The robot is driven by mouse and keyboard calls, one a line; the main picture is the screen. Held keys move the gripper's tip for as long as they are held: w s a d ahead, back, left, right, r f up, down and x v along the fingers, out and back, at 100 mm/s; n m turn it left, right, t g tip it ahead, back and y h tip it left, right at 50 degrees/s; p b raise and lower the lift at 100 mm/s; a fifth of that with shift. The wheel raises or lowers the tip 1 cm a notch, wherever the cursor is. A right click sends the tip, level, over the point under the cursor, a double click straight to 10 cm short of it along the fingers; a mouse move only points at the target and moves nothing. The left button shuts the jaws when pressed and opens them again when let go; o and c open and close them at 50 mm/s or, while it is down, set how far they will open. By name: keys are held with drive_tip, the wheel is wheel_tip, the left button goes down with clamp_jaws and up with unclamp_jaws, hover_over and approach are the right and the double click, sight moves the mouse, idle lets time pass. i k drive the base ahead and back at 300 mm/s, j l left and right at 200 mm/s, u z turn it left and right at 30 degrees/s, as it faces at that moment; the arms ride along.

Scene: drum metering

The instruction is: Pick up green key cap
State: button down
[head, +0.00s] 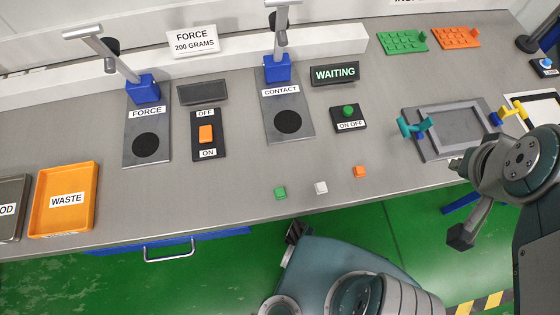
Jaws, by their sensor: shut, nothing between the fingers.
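The green key cap (280,192) is a small square cap lying on the grey bench near its front edge in the head view. A white key cap (321,188) and an orange key cap (359,171) lie to its right, each apart from the others. My gripper (461,237) is at the right, well away from the green cap and near the bench's front edge in the picture. It is seen from the side, shut and empty. My wrist hides part of the bench behind it.
An orange WASTE tray (88,206) is at the left. Behind the caps stand the FORCE station (147,145), the orange switch (206,134), the CONTACT station (288,100) and a green button (348,112). A grey frame (430,150) is at the right. Bench around the caps is clear.

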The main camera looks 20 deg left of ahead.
sight(279, 192)
drive_tip(key=u, duration=1.9)
drive_tip(key=k+j+z, duration=0.1)
drive_tip(key=j, duration=0.25)
drive_tip(key=k+j+z, duration=0.1)
drive_tip(key=j, duration=0.25)
